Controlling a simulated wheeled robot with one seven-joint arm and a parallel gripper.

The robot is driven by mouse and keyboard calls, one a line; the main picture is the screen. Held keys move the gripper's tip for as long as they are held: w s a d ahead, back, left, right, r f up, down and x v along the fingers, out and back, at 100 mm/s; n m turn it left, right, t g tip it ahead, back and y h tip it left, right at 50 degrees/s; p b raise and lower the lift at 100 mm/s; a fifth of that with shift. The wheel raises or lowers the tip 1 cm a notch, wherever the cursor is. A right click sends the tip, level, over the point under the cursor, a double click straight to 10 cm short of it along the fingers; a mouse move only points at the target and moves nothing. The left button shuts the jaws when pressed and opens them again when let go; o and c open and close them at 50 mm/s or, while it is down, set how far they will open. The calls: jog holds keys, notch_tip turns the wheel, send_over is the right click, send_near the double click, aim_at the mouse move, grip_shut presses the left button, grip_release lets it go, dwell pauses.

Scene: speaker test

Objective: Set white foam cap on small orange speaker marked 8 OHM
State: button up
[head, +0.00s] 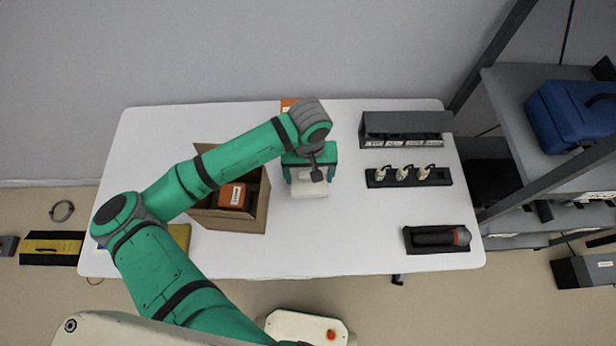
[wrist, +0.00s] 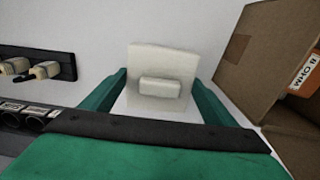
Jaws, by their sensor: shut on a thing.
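The white foam cap (head: 309,188), a square plate with a raised block, is held in my gripper (head: 311,176) over the middle of the table. In the wrist view the cap (wrist: 162,62) sits between the two green fingers of my gripper (wrist: 158,92). A small orange speaker (head: 232,195) with a white label lies inside the open cardboard box, left of my gripper. In the wrist view its label (wrist: 303,73) is upside down and reads OHM; the number is unclear. Another orange thing (head: 288,104) shows at the table's back edge, partly hidden by my arm.
The cardboard box (head: 256,217) has raised flaps. On the right of the white table (head: 340,245) are a dark rack (head: 405,125), a strip with several pale connectors (head: 434,179) and a tray with a dark cylinder (head: 436,237). The table's front middle is clear.

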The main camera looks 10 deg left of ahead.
aim_at(309, 179)
jog(key=shift+w+f, duration=0.65)
jog(key=shift+f, duration=0.05)
notch_tip(309, 179, down, 2)
jog(key=shift+f, duration=0.1)
jog(key=shift+d+f, duration=0.1)
jog(key=shift+f, duration=0.3)
jog(key=shift+s+a+f, duration=0.1)
jog(key=shift+s+a, duration=0.05)
jog(key=shift+a, duration=0.05)
jog(key=o, duration=1)
